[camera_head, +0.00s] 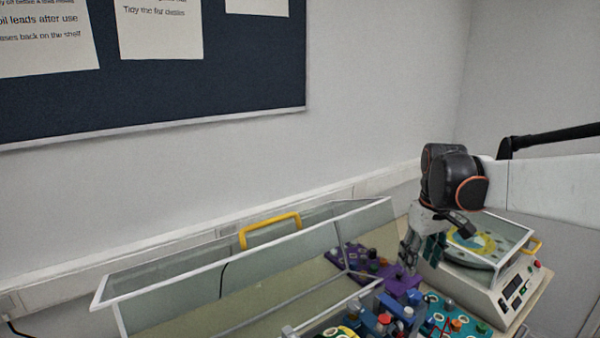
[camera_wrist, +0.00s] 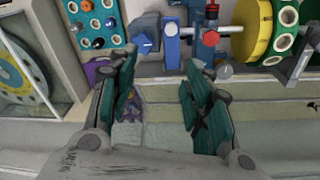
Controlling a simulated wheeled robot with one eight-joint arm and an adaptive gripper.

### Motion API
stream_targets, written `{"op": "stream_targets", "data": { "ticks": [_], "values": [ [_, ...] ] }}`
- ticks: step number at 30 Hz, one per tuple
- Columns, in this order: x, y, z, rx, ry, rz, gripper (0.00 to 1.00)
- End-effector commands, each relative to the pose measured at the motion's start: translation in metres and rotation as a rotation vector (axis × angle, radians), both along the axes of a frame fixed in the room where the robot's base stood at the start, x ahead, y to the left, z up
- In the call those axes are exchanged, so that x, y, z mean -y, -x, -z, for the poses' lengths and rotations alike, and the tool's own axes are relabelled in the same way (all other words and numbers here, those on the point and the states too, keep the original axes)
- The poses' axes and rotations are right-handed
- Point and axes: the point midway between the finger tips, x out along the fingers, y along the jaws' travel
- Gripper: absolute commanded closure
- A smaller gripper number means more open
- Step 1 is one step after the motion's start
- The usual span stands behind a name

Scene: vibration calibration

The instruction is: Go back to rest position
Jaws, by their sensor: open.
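My gripper (camera_head: 424,248) hangs from my arm at the right of the head view, between the clear-walled case and the white machine. In the wrist view my gripper (camera_wrist: 158,100) has its two green-padded fingers spread apart. Nothing is between the pads; the case floor and part of a purple piece show beyond them. The fingertips point toward a blue block (camera_wrist: 143,42) and a blue clamp-like part with a red knob (camera_wrist: 210,38). In the head view the gripper partly hides the machine's left side.
A clear case (camera_head: 170,300) with a yellow handle (camera_head: 270,229) stands along the wall. A white machine (camera_head: 490,290) with a glass-lidded top is at right. A purple rack (camera_head: 352,257) and teal rack (camera_head: 470,322) sit near the gripper. Open air lies above the case.

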Motion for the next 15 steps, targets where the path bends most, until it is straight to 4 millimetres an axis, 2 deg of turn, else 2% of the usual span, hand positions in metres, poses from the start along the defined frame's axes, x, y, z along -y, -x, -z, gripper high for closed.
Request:
{"op": "stream_targets", "data": {
  "ticks": [1, 8, 15],
  "values": [
    [-0.007, 0.013, -0.002, 0.022, 0.001, 0.009, 0.54],
    [-0.031, 0.061, -0.01, 0.127, 0.0, 0.062, 0.54],
    [-0.054, 0.113, -0.005, 0.237, -0.015, 0.116, 0.54]
  ]
}}
